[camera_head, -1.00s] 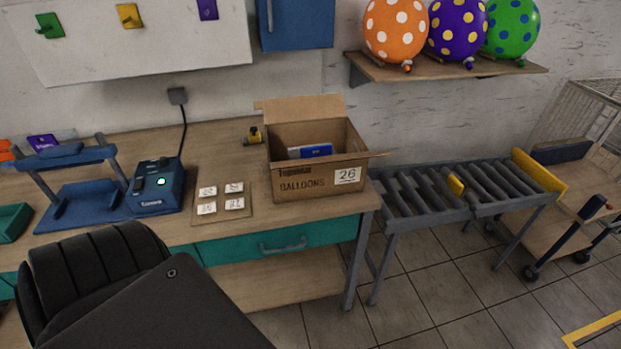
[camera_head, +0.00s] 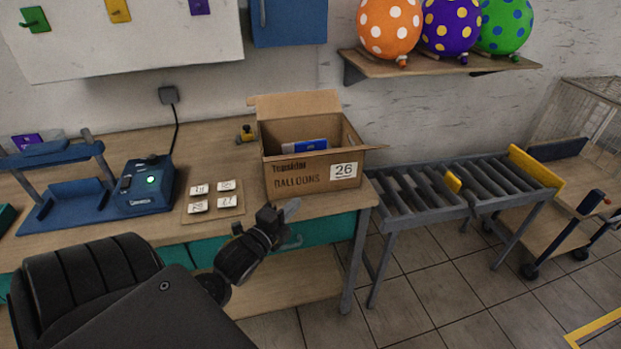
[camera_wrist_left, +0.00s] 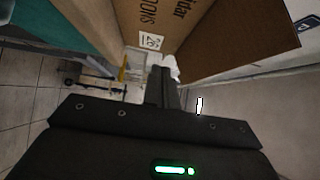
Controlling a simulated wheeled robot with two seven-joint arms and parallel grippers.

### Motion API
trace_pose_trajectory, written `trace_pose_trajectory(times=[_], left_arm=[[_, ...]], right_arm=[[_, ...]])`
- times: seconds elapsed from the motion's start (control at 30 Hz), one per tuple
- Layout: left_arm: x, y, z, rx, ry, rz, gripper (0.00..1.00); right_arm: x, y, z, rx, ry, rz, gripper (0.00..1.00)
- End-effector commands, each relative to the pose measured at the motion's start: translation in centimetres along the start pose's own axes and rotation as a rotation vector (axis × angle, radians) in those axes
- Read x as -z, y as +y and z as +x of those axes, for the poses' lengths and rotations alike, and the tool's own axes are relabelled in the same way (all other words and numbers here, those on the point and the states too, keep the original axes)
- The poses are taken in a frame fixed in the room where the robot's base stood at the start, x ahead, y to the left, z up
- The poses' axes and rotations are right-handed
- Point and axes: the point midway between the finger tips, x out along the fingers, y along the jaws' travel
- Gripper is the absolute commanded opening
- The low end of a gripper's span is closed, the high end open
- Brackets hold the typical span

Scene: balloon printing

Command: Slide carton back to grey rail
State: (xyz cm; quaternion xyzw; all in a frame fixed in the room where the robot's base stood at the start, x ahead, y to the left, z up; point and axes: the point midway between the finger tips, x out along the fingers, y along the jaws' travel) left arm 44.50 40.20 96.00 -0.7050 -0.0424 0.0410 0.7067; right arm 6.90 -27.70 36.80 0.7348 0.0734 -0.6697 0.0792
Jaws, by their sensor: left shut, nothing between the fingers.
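The open brown carton (camera_head: 290,182), marked "BALLOONS" and 26, stands upright on the wooden worktable near its right end. A blue item (camera_head: 311,145) shows inside it. My left gripper (camera_head: 286,211) is shut and empty, in front of the carton near the table's front edge. In the left wrist view, the closed fingers (camera_wrist_left: 163,90) point toward the carton (camera_wrist_left: 145,15), whose lettered face and label show ahead. I cannot tell whether the fingertips touch it. I cannot clearly pick out a grey rail behind the carton. My right gripper is not in view.
A yellow and black tool (camera_head: 246,134) lies behind-left of the carton. A grey roller conveyor (camera_head: 420,192) stands right of the table.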

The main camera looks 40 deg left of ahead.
Motion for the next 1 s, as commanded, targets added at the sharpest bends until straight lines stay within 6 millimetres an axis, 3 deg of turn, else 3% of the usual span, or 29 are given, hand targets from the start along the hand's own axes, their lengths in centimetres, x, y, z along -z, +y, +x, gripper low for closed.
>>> trace_pose_trajectory(times=[0.17, 0.53, 0.7, 1.0], left_arm=[[0.0, -0.3, 2.3, 0.003, 0.000, 0.001, 0.00], [0.0, -0.3, 9.8, 0.000, -0.001, -0.001, 0.00], [-1.8, -0.2, 11.5, -0.002, -0.001, 0.001, 0.00], [-2.8, 0.1, 12.5, -0.002, 0.000, -0.002, 0.00]], right_arm=[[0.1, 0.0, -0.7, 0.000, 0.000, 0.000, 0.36], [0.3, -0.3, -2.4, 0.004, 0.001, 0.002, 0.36], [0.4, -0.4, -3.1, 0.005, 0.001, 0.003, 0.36], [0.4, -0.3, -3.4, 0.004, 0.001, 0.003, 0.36]])
